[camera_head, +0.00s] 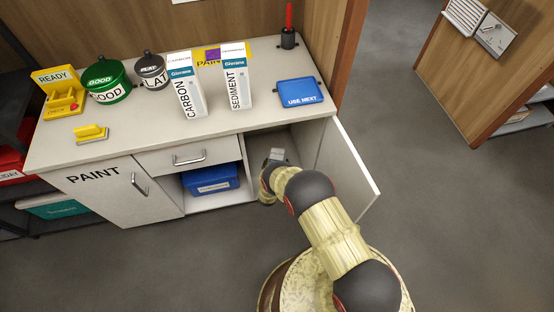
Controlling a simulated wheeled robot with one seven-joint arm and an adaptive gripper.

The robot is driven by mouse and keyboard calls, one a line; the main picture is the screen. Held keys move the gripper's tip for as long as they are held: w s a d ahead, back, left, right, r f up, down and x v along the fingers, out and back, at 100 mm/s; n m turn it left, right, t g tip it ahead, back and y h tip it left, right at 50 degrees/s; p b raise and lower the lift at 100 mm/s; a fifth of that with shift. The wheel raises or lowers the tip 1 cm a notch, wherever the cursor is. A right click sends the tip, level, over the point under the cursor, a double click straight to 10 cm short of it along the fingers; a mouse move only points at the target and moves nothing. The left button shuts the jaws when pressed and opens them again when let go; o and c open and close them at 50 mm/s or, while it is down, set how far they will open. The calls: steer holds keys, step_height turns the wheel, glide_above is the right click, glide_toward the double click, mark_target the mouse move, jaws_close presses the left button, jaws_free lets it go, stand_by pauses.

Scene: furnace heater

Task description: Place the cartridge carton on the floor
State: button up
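Two tall white cartons with teal bands stand upright on the white countertop (255,118). One is labelled CARBON (187,95) and the other SEDIMENT (236,88). I cannot tell which one is the cartridge carton. My gripper (277,154) reaches low at the open right compartment of the cabinet, in front of and below both cartons. My wrist and arm hide most of it, and its fingers are too small to read. I see no carton at it. The grey floor (225,265) shows in front of the cabinet.
The cabinet door (347,155) stands open to the right of my arm. A blue bin (211,179) sits inside. The counter also holds a yellow READY stand (62,92), a green tin (108,82), a dark-lidded tin (151,72) and a blue USE NEXT tray (300,92). Floor is clear at front left.

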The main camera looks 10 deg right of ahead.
steer(key=p+v, duration=0.2)
steer(key=v, duration=0.6)
steer(key=shift+s+r+p, duration=0.2)
steer(key=shift+s+p, duration=0.05)
steer(key=shift+p, duration=0.05)
steer(key=shift+a+f, duration=0.1)
